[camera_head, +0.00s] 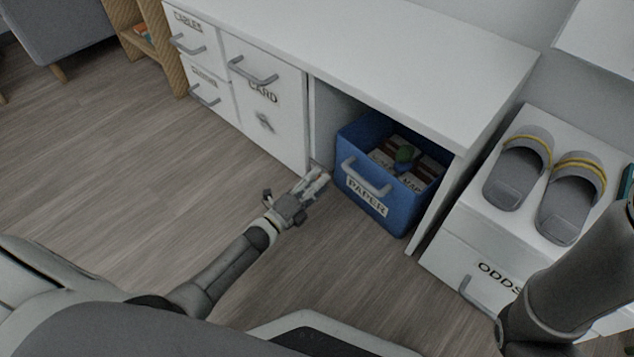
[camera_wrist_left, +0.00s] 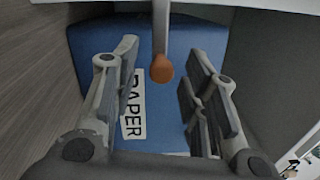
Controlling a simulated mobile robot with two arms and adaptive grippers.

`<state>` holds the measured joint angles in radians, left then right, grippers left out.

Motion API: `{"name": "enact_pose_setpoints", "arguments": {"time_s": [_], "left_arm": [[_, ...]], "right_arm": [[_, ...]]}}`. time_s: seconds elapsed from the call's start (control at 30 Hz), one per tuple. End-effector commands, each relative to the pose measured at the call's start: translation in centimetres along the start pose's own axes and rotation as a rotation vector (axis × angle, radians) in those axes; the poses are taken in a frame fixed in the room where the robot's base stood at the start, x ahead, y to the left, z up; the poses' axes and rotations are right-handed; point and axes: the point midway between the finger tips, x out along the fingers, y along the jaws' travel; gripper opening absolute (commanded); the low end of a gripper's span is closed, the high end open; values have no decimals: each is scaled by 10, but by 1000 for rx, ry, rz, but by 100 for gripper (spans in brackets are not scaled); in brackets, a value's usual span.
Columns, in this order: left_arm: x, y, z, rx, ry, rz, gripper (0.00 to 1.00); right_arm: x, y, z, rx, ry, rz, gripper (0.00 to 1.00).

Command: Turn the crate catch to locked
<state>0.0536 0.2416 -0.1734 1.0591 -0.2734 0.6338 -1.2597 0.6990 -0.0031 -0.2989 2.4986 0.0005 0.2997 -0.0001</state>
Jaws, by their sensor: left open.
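The blue crate (camera_head: 400,216) labelled PAPER sits in the open bay of the white shelf desk; its front also shows in the left wrist view (camera_wrist_left: 85,45). In that turned view the catch, a grey bar with an orange rounded tip (camera_wrist_left: 161,68), reaches from the white panel edge across the view of the crate front. My left gripper (camera_head: 319,177) is open at the bay's left edge. In the left wrist view its fingers (camera_wrist_left: 163,52) lie on either side of the orange tip; contact is not clear. In the head view the gripper mostly hides the catch. My right gripper is out of view.
The crate has a grey handle (camera_head: 364,178) and holds papers and a green thing (camera_head: 405,156). Left are a CARD door (camera_head: 285,112) and drawers with protruding handles. Right, slippers (camera_head: 517,180) lie on a white ODDS unit (camera_head: 450,254). The floor before the desk is bare.

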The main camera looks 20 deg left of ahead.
Motion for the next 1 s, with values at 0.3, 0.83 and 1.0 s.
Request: {"name": "enact_pose_setpoints", "arguments": {"time_s": [0.3,0.83,1.0], "left_arm": [[-55,2,0,-1,0,6,40],[-118,1,-1,0,1,2,40],[-118,1,-1,0,1,2,40]], "right_arm": [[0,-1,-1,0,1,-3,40],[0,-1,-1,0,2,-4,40],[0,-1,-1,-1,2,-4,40]]}}
